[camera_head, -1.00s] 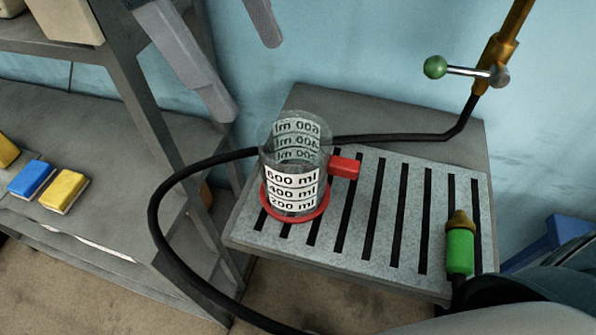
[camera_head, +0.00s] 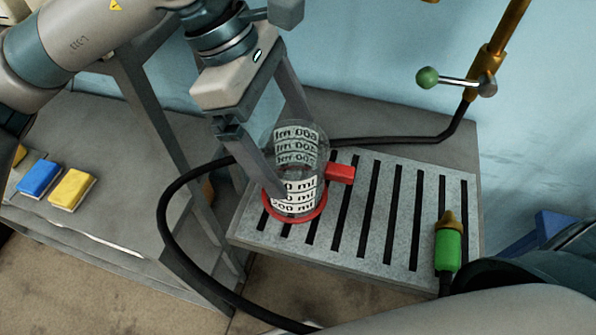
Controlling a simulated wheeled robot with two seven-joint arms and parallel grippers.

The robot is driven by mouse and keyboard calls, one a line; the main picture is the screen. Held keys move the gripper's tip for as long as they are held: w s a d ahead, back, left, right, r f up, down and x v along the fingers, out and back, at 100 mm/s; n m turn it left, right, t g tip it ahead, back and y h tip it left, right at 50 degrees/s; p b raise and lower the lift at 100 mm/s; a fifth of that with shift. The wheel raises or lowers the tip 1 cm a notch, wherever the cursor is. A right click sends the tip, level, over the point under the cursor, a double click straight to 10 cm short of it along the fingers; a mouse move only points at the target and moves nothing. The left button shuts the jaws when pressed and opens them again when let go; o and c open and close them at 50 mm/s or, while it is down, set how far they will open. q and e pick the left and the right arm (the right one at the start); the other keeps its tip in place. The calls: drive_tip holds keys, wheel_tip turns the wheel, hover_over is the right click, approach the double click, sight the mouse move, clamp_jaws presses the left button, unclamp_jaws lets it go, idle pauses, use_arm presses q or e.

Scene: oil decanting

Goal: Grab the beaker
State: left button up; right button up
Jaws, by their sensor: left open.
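The clear beaker (camera_head: 296,205) with white volume labels, a red base ring and a red handle (camera_head: 341,173) stands upright on the slotted metal grate (camera_head: 385,215). My left gripper (camera_head: 291,155) is open and reaches down at the beaker from the upper left. One finger lies across the beaker's near left side and hides part of the labels. The other finger goes to the far side, by the rim. I cannot tell whether either finger touches the glass. My right gripper is out of view.
A black hose (camera_head: 168,215) loops behind and left of the beaker. A green nozzle (camera_head: 448,250) stands at the grate's right. A brass pipe with a green-knobbed valve (camera_head: 428,78) rises behind. Blue and yellow blocks (camera_head: 72,189) lie on the left shelf.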

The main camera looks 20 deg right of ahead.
sight(298, 168)
use_arm(q)
drive_tip(key=shift+f, duration=0.3)
drive_tip(key=p+x, duration=0.3)
drive_tip(key=x, duration=0.1)
drive_tip(key=shift+a+f, duration=0.1)
drive_tip(key=shift+f, duration=0.55)
drive_tip(key=c, duration=1.2)
